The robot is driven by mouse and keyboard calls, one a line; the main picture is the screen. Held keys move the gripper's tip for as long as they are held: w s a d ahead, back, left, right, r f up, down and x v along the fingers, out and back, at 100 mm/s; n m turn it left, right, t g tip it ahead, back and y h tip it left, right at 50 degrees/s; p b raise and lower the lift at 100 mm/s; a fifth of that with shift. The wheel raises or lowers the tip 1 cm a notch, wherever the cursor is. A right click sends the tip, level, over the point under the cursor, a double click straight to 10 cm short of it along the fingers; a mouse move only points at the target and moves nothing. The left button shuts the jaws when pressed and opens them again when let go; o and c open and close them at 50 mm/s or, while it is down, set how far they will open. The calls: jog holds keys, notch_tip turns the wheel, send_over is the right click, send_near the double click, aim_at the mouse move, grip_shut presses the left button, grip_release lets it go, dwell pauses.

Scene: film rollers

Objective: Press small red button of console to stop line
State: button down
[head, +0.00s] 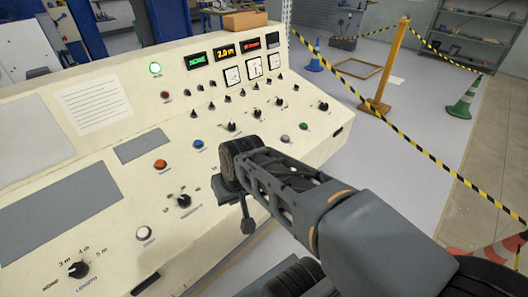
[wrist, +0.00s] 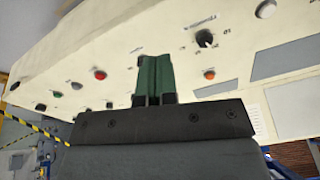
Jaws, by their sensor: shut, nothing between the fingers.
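The cream console (head: 100,130) fills the left and middle of the head view. In the wrist view the console appears upside down, with a small red button (wrist: 100,74) on its panel to the left of my fingers. In the head view I cannot make out that button; my arm covers part of the panel between the blue button (head: 198,144) and the grey button (head: 285,139). My gripper (wrist: 153,60) is shut and empty, its green fingers together and pointing toward the panel. The fingers appear apart from the red button; whether they touch the panel is unclear.
An orange button (head: 160,164), a white button (head: 143,233) and a green button (head: 303,126) sit on the same panel, among several black knobs. A green lamp (head: 155,69) is lit. Striped barrier tape (head: 425,152) runs along the right, beyond open floor.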

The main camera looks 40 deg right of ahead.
jog(key=w+d+m+t+y+p, duration=0.1)
jog(key=w+d+m+y, duration=0.1)
jog(key=w+d+m, duration=0.5)
jog(key=w+d+m+t+y+p, duration=0.25)
jog(key=w+d+m, duration=0.2)
jog(key=w, duration=0.55)
jog(key=w+d+f+m+t, duration=0.2)
jog(key=d+m, duration=0.3)
jog(key=d, duration=0.2)
jog(key=w+d+f+m+t+h, duration=0.1)
jog(key=w+d+f+m+t, duration=0.1)
jog(key=d+m, duration=0.3)
jog(key=w+d+f, duration=0.1)
jog(key=d, duration=0.2)
jog(key=shift+d+f+p, duration=0.2)
jog(key=shift+d+p, duration=0.1)
jog(key=shift+f, duration=0.1)
jog(key=f+b, duration=0.1)
jog(key=f, duration=0.1)
jog(key=w+f+b, duration=0.1)
jog(key=f+b, duration=0.1)
jog(key=f, duration=0.1)
jog(key=f+b, duration=0.2)
jog(key=shift+w+a+f, duration=0.2)
jog(key=shift+w, duration=0.1)
jog(key=shift+w+f+b, duration=0.15)
jog(key=shift+f+b, duration=0.35)
jog(key=shift+b, duration=0.1)
jog(key=shift+f, duration=0.15)
